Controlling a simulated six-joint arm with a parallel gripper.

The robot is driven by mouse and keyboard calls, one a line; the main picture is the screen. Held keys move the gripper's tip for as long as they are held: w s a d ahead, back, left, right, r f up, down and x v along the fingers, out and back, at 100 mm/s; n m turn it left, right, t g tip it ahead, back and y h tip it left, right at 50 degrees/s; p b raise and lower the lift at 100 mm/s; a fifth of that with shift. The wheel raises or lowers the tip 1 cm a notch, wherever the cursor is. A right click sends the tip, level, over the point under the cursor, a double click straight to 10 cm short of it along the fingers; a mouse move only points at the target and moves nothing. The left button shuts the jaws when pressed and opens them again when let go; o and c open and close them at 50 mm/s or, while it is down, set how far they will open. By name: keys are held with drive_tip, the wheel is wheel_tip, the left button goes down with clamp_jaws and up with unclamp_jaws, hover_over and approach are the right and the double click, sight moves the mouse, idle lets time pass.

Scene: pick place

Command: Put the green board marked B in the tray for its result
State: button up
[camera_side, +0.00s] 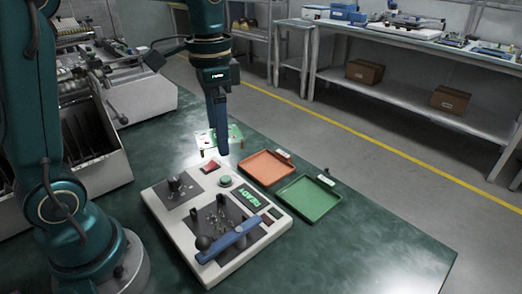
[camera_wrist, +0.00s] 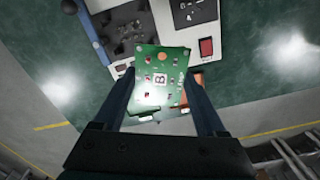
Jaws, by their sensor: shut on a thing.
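The green board marked B (camera_wrist: 147,92) is between the two fingers of my gripper (camera_wrist: 159,78) in the wrist view, its face towards the camera. In the side view the board (camera_side: 235,134) shows pale with glare at my gripper's (camera_side: 219,152) fingertips, behind the tester. My gripper is shut on it. The tester (camera_side: 164,212) is a pale box with a blue lever (camera_side: 240,238) and a green display (camera_side: 249,199) reading READY. An orange-red tray (camera_side: 267,167) and a green tray (camera_side: 308,199) lie side by side right of the tester. Both look empty.
Small white labels (camera_side: 326,180) stand at the trays' far edges. A grey machine (camera_side: 100,150) stands at the left. The green table (camera_side: 370,240) is clear at right and front. Shelves with boxes (camera_side: 364,72) stand beyond a yellow floor line.

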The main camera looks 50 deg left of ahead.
drive_tip(key=n, duration=0.1)
drive_tip(key=r+n, duration=0.1)
drive_tip(key=shift+s+n, duration=0.15)
drive_tip(key=shift+n, duration=0.25)
drive_tip(key=shift+s+n, duration=0.2)
drive_tip(key=shift+n, duration=0.4)
drive_tip(key=w+m, duration=0.1)
drive_tip(key=m, duration=0.1)
drive_tip(key=shift+w+m, duration=0.15)
drive_tip(key=shift+m, duration=0.15)
drive_tip(key=w+d+f+m, duration=0.2)
drive_tip(key=d+f+m, duration=0.2)
drive_tip(key=d+m, duration=0.55)
drive_tip(key=m, duration=0.6)
approach(284, 262)
drive_tip(key=shift+s+f, duration=0.15)
drive_tip(key=shift+f, duration=3.1)
